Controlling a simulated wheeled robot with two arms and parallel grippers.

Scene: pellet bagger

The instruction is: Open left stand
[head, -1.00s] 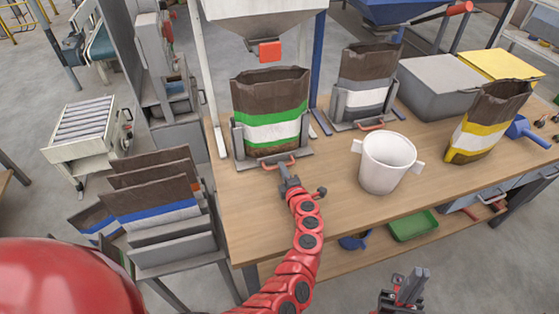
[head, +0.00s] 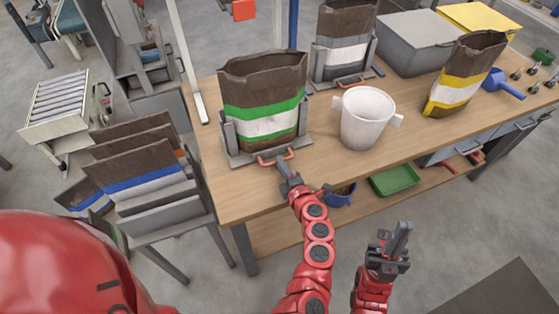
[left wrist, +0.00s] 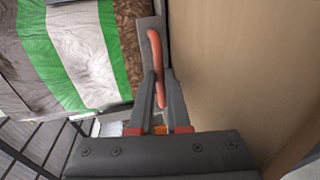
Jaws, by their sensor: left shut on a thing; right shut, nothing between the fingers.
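The left stand (head: 238,159) is a grey metal holder on the wooden table, with an orange handle (head: 275,157) at its front. A brown bag (head: 262,82) with green and white bands stands upright in it, its top open. My left gripper (head: 285,170) is shut on the handle. In the left wrist view the handle (left wrist: 155,60) runs between its two dark fingers, beside the stand's grey edge. My right gripper (head: 392,240) is shut and empty, in front of the table and away from the stand.
A white tub (head: 366,120) stands right of the left stand. Behind it are a second stand with a grey-banded bag (head: 345,35) and a grey bin (head: 418,42). A yellow-banded bag (head: 465,75) stands at the right. A rack with bags (head: 150,170) is at the left.

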